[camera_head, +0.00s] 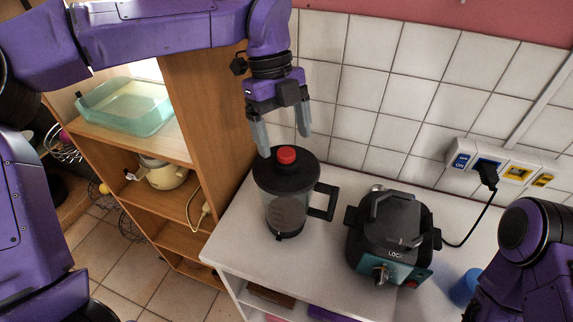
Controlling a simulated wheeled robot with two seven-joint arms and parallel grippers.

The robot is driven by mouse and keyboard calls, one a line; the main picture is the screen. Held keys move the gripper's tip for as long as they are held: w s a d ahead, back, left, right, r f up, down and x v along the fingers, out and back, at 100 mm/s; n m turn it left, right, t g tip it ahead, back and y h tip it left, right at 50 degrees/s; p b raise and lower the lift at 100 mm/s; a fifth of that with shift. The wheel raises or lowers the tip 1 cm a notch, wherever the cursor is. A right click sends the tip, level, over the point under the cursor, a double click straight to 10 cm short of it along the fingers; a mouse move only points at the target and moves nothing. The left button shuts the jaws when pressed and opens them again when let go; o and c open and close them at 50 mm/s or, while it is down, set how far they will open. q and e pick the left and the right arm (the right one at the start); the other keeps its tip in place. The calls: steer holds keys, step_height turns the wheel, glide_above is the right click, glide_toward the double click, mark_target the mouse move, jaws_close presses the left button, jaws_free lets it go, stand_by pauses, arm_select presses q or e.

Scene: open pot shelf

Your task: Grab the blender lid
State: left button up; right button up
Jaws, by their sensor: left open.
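The blender jar (288,212) stands upright on the white counter, with a dark handle on its right. Its black blender lid (272,177) sits on top and has a red cap (287,155) in the middle. My left gripper (284,145) points down above the lid. Its two grey fingers are apart with nothing held between them. The left fingertip overlaps the lid's back edge in the picture; I cannot tell if it touches. My right arm shows at the lower right, but its gripper is out of view.
A blue cup (465,288) is near my right arm. A wooden shelf (185,85) holding a glass dish (126,106) stands at left. The white counter (236,238) is bare left of the jar.

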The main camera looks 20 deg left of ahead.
mark_target(286, 152)
arm_select(q)
steer(key=x, duration=0.3)
steer(key=p+x, duration=0.1)
steer(key=shift+w+a+f, duration=0.1)
steer(key=shift+w+f, duration=0.15)
steer(key=shift+s+f, duration=0.15)
steer(key=c, duration=1.2)
steer(key=shift+o, duration=0.2)
